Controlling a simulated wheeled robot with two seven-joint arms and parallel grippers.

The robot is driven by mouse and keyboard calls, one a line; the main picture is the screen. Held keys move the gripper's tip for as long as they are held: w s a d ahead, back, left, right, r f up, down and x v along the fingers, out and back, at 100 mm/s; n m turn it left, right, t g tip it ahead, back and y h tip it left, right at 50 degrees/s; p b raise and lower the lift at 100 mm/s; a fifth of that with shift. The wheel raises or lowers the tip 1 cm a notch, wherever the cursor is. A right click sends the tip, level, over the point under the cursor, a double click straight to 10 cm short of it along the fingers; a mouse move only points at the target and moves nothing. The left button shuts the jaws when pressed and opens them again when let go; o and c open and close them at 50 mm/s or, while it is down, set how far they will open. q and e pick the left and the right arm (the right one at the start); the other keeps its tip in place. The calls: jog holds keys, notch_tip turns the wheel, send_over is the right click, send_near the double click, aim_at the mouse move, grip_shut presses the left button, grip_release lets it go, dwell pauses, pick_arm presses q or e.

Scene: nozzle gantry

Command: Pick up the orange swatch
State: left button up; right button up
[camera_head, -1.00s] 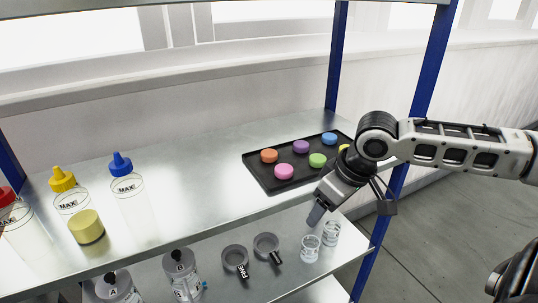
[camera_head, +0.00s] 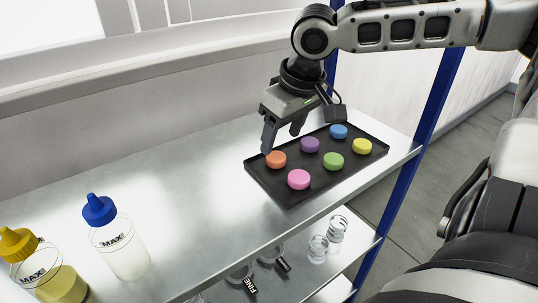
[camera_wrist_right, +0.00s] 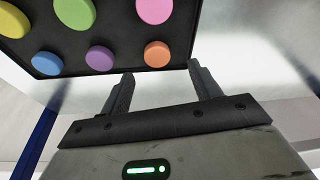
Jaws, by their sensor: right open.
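The orange swatch (camera_head: 276,159) is a small round disc at the left corner of a black tray (camera_head: 284,196). It also shows in the right wrist view (camera_wrist_right: 157,54), just beyond the fingertips. My right gripper (camera_head: 281,141) is open and empty, above the tray's back left edge, with one finger close to the orange swatch. In the right wrist view the two fingers (camera_wrist_right: 162,68) stand apart, with the orange swatch ahead of the gap. I cannot tell whether a finger touches it. My left gripper is not in view.
Pink (camera_head: 299,179), purple (camera_head: 310,145), green (camera_head: 333,160), blue (camera_head: 339,131) and yellow (camera_head: 362,146) swatches share the tray. A blue-capped bottle (camera_head: 121,250) and a yellow-capped bottle (camera_head: 48,275) stand at the left. Blue posts (camera_head: 409,180) frame the shelf. The shelf's middle is clear.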

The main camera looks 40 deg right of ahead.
aim_at(277, 156)
jog(key=shift+d+f, duration=0.1)
jog(key=shift+f, duration=0.45)
jog(key=x, duration=0.4)
jog(key=shift+w+d+f+b, duration=0.1)
jog(key=shift+w+f+b, duration=0.05)
jog(key=shift+b, duration=0.2)
jog(key=c, duration=1.1)
